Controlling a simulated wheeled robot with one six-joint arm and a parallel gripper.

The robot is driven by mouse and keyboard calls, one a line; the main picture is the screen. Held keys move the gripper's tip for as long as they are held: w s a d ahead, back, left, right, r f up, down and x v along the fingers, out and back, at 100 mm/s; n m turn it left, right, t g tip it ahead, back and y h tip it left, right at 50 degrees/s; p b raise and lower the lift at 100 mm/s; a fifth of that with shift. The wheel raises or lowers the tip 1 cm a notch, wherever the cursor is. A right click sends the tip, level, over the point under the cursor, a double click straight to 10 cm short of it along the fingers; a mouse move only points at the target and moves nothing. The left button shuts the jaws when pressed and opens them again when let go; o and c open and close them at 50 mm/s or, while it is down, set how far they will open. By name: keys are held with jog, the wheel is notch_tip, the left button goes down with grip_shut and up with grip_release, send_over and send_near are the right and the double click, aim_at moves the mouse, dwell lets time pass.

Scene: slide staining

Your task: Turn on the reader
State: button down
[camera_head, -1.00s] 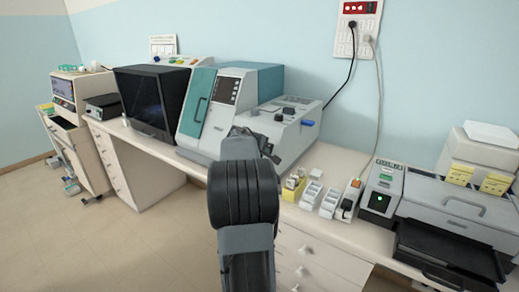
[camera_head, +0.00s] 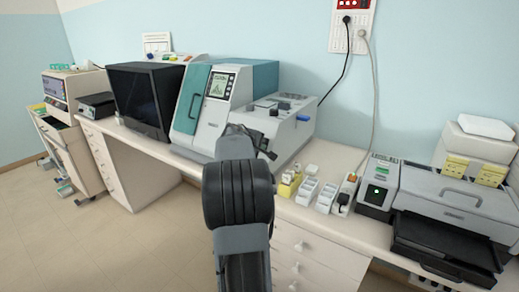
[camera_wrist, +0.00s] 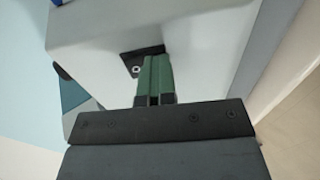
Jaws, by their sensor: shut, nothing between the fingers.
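The reader (camera_head: 212,128) is a white and grey benchtop machine with a teal door and teal top, in the middle of the head view. Its display (camera_head: 219,86) is lit and shows a graph-like picture. A lower grey section (camera_head: 285,127) extends to its right. My gripper (camera_head: 265,150) is by the near side of this section. In the wrist view, my green fingers (camera_wrist: 154,72) are shut and empty. Their tips are at a small black switch plate (camera_wrist: 140,59) on a pale housing wall. The fingers partly hide the plate, and I cannot tell whether they touch it.
A black-fronted box (camera_head: 139,100) stands left of the reader. To the right are small white and yellow holders (camera_head: 307,190), a small device with a green light (camera_head: 376,191) and a grey machine with a black tray (camera_head: 442,243).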

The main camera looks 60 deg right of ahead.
jog(key=shift+r, duration=0.15)
jog(key=shift+r+p, duration=0.55)
jog(key=shift+r, duration=0.15)
jog(key=a+f+b+v, duration=0.1)
jog(key=f+b+v, duration=0.1)
jog(key=v, duration=1.1)
jog(key=shift+a, duration=0.55)
jog(key=shift+w+f, duration=0.1)
